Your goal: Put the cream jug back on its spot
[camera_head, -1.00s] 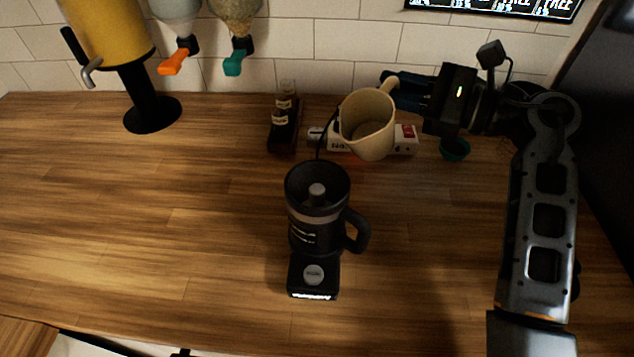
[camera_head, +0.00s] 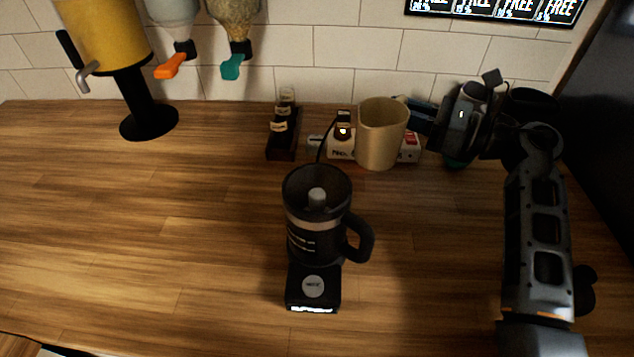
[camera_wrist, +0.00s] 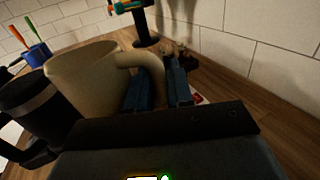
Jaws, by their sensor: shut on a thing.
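My gripper (camera_head: 414,112) comes from the right and is shut on the jug's handle. In the wrist view the jug (camera_wrist: 88,85) shows at the left, with its handle between the blue fingers of my gripper (camera_wrist: 160,88). I cannot tell whether the jug's base touches the counter or hangs just above it. No marked spot for the jug is clearly visible.
A dark rack with small bottles (camera_head: 282,130) is left of the jug. A yellow dispenser (camera_head: 105,35) stands far left. The left counter is clear.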

